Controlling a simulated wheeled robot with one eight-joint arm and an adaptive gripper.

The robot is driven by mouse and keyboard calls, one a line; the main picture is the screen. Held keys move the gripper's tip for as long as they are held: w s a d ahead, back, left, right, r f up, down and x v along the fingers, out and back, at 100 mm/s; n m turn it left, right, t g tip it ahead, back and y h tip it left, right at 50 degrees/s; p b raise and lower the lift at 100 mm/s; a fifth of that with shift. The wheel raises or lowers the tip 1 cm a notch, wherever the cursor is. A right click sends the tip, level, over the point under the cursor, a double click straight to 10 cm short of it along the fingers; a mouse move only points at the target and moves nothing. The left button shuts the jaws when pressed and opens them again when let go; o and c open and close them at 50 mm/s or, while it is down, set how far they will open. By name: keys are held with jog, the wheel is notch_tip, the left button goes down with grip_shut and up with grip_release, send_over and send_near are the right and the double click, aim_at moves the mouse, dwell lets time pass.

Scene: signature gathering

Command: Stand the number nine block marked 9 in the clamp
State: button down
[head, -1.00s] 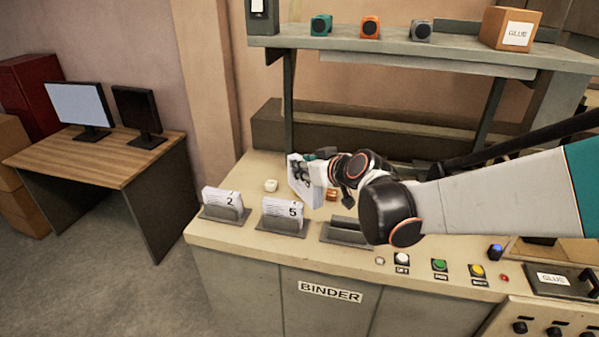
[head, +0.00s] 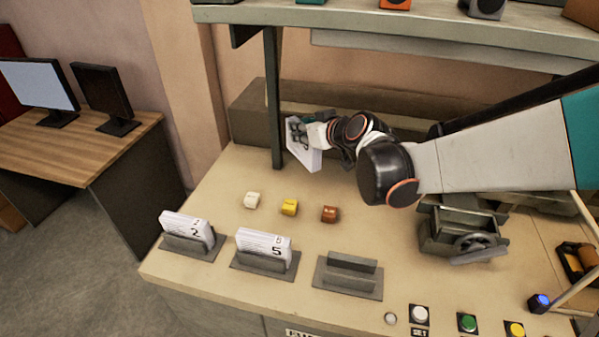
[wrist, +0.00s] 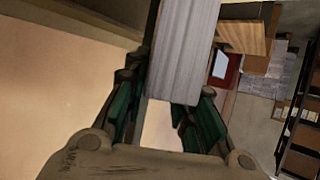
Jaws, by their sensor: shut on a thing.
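My gripper (head: 311,138) is shut on a white paper block (head: 303,150), held tilted above the back of the bench. Its marking cannot be read in the head view. In the wrist view my gripper (wrist: 163,105) has its green finger pads on either side of the block (wrist: 186,50), whose plain side shows no number. The clamp (head: 437,238), a grey metal device with a handwheel, stands on the bench to the right of the block, below my arm. The block is well apart from it. The top of the clamp is partly hidden by my arm.
Blocks marked 2 (head: 187,225) and 5 (head: 264,245) stand in grey holders; a third holder (head: 348,277) is empty. White, yellow and brown small pieces (head: 289,207) lie behind them. Push buttons (head: 467,322) line the front right. A shelf (head: 400,27) overhangs the back.

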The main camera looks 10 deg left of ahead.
notch_tip(320, 180, down, 18)
jog(key=b, duration=1.1)
jog(key=shift+r, duration=0.15)
jog(key=shift+r, duration=0.1)
jog(key=c, duration=1.3)
grip_release()
jog(key=shift+b, duration=0.3)
jog(key=shift+r, duration=0.1)
jog(key=p+v, duration=0.3)
jog(key=v, duration=0.9)
jog(key=shift+s, duration=0.1)
